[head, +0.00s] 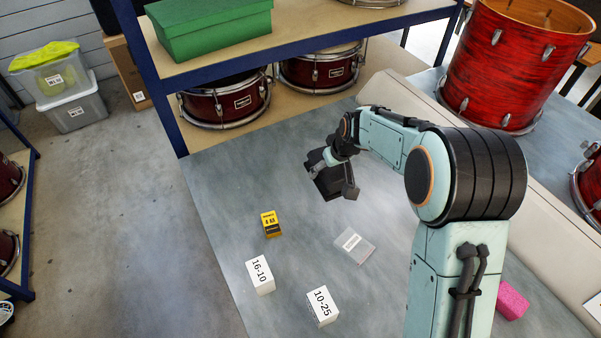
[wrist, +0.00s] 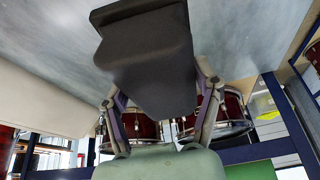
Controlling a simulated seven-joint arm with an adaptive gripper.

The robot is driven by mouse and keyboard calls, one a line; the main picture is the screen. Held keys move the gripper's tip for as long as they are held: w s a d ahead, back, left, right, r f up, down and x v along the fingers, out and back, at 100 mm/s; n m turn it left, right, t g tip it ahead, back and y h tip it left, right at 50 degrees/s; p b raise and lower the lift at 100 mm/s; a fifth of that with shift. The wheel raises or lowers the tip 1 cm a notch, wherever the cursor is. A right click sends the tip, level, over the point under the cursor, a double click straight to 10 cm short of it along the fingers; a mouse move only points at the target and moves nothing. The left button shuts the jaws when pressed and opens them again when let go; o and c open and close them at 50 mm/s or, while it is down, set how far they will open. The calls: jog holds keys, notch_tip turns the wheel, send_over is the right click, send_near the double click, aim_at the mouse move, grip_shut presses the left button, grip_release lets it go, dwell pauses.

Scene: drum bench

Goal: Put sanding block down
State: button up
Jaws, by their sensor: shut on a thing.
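The sanding block (head: 325,183) is a dark grey, nearly black block in the head view. My gripper (head: 334,172) is shut on it over the back part of the grey bench top (head: 225,190). In the wrist view the sanding block (wrist: 147,62) fills the upper middle, between the two fingers of my gripper (wrist: 160,100). I cannot tell whether the block touches the bench top. Part of it is hidden by my gripper in the head view.
A yellow and black box (head: 271,224), white boxes marked 16-10 (head: 260,274) and 10-25 (head: 322,306), and a clear labelled packet (head: 354,245) lie in front. A pink block (head: 511,301) is at right. A blue-framed shelf (head: 160,85) with red drums (head: 225,101) stands behind.

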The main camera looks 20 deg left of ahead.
jog(key=s+a+f+n, duration=0.1)
jog(key=a, duration=0.4)
send_over(294, 170)
jog(key=s+d, duration=0.1)
notch_tip(294, 170, down, 9)
jog(key=shift+s+d, duration=0.15)
jog(key=shift+w+f, duration=0.2)
jog(key=shift+f, duration=1.6)
jog(key=o, duration=1.2)
jog(key=shift+f, duration=0.15)
jog(key=shift+o, duration=0.2)
